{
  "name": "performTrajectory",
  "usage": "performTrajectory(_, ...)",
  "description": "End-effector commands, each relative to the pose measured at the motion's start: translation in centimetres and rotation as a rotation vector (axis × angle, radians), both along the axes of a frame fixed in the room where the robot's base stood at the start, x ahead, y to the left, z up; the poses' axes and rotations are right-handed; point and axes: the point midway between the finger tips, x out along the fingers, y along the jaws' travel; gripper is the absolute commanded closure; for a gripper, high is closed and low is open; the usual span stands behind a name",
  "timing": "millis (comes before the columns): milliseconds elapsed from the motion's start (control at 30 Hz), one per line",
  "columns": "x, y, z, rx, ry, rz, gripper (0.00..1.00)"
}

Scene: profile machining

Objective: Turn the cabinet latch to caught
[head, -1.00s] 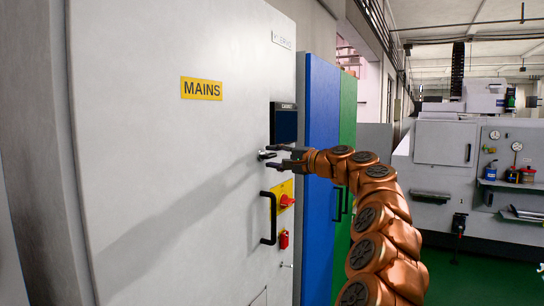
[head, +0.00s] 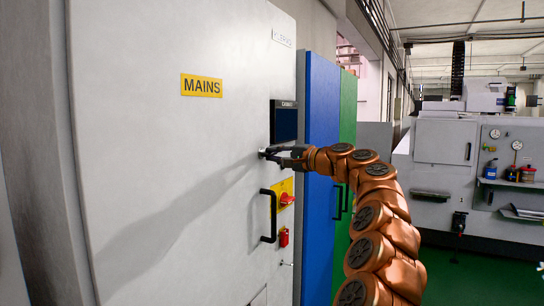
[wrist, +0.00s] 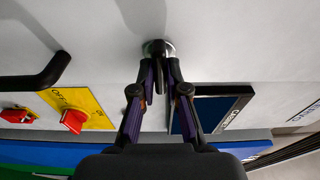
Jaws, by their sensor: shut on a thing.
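The cabinet (head: 150,130) is a tall, pale grey door with a yellow MAINS label (head: 201,87). Its latch (head: 264,153) is a small round metal fitting near the door's right side, left of a dark display panel. In the wrist view the latch (wrist: 158,47) shows as a round plate with a dark grip standing out from it. My gripper (head: 276,151) reaches it from the right. In the wrist view my gripper (wrist: 160,72) has its fingertips closed on the latch's grip, which they partly hide. I cannot read any latch position mark.
A black door handle (head: 268,216) stands out below the latch. Blue (head: 321,150) and green cabinets stand to the right, with a machine (head: 440,150) beyond.

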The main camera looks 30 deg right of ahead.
Motion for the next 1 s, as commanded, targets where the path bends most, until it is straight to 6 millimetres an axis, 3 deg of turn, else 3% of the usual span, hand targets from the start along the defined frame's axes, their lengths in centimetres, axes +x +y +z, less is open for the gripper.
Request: performTrajectory(1000,-0.04,0.0,-0.03,-0.322,-0.196,-0.001,1.0)
